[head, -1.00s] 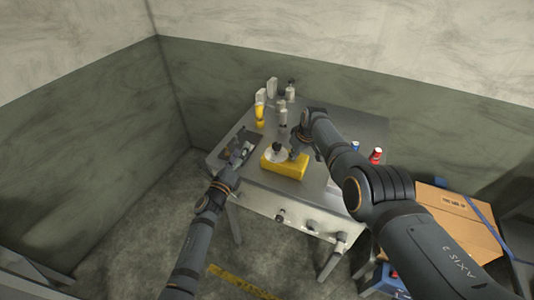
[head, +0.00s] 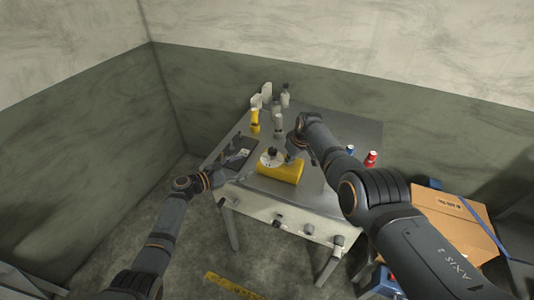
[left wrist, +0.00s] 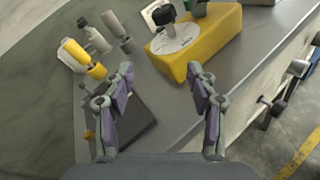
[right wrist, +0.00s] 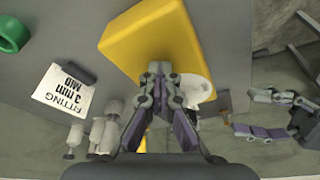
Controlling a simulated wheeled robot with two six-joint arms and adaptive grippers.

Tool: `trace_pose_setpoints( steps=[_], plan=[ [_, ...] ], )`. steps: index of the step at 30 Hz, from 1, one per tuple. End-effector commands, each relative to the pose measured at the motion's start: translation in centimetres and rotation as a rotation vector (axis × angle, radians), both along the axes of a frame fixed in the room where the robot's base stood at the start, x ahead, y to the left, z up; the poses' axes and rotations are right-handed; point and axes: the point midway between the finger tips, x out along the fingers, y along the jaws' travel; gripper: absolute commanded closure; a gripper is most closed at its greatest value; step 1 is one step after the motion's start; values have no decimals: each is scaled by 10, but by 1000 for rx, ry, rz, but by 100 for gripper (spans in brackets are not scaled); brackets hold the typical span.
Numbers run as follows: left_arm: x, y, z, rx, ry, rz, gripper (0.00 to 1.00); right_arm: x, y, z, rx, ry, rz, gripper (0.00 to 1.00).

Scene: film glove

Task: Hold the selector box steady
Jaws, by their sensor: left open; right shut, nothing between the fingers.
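The selector box is a yellow block (head: 282,174) near the front edge of the table, with a white round dial (left wrist: 181,38) and a black knob (left wrist: 164,14) on top. My right gripper (head: 288,157) is shut and empty at the box; in the right wrist view its fingertips (right wrist: 160,72) overlap the box (right wrist: 150,40), and I cannot tell whether they touch it. My left gripper (head: 238,178) is open and empty to the left of the box, near the table's front left corner. In the left wrist view its spread fingers (left wrist: 161,72) stand short of the box (left wrist: 212,45).
A dark flat tray (head: 238,150) lies at the table's left. Yellow and grey bottles (head: 254,121) stand behind it. Red (head: 370,158) and blue items stand at the right. A label card (right wrist: 62,90) lies by the box. A cardboard box (head: 450,215) is right of the table.

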Motion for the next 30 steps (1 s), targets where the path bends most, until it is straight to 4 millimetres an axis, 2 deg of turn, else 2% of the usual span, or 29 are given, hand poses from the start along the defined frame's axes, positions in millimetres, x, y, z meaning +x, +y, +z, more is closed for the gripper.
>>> trace_pose_setpoints(
  steps=[1,3,6,13,17,26,30],
  plan=[
    [-6,2,3,-108,58,-15,42,-5,-1,-8,-3,16,0,100],
    [-13,2,10,-244,126,-36,42,-5,-1,-8,-3,16,0,100],
    [-19,4,18,-360,183,-55,42,-5,-1,-8,-3,16,0,100],
    [-20,3,22,-409,205,-65,42,-5,-1,-8,-3,16,0,100],
    [-9,-11,23,-410,203,-66,42,-5,-1,-8,-3,16,0,100],
    [35,-69,24,-407,204,-66,42,-5,-1,-8,-3,16,0,100],
    [45,-80,22,-406,204,-63,42,-5,-1,-8,-3,16,0,100]
  ],
)
